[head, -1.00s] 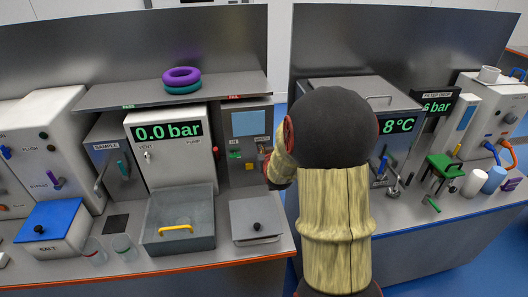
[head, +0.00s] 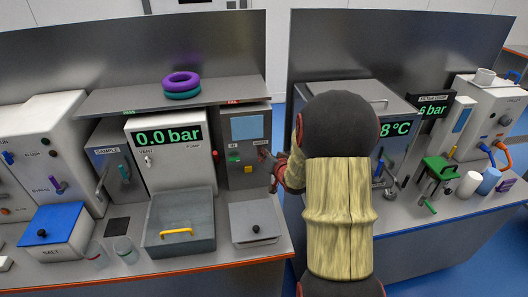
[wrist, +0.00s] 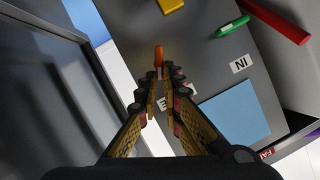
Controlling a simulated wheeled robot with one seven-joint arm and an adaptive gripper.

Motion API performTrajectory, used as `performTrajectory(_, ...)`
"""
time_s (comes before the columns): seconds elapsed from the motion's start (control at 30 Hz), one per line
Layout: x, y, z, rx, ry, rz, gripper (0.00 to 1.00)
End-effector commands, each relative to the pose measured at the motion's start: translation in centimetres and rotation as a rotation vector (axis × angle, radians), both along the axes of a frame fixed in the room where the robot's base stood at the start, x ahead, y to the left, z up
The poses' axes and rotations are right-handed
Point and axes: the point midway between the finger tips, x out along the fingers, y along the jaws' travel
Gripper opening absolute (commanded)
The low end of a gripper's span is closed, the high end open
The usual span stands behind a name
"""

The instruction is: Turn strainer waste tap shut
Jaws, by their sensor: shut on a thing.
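The grey strainer unit (head: 240,190) stands at the right end of the left bench, with a light-blue panel and small coloured taps on its front. My gripper (head: 272,165) is at the right side of that front, beside the waste label. In the wrist view my gripper (wrist: 158,78) has its two fingers closed around an orange tap lever (wrist: 158,54), which sticks out beyond the fingertips. A label beside the lever is partly hidden by the fingers. The tap's body is hidden, so I cannot tell its exact setting.
A green handle (wrist: 233,26), a yellow part (wrist: 172,5) and a red bar (wrist: 278,20) lie near my fingers in the wrist view. A shelf (head: 180,96) with purple and teal rings juts out above. A grey lidded box (head: 256,222) stands below.

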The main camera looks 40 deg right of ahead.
Motion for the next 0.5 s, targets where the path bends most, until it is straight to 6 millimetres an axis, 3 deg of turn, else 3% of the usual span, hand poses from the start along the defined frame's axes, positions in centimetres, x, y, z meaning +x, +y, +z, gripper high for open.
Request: performTrajectory(0.5,-0.68,-1.06,-0.90,0.421,-0.255,-0.003,0.00)
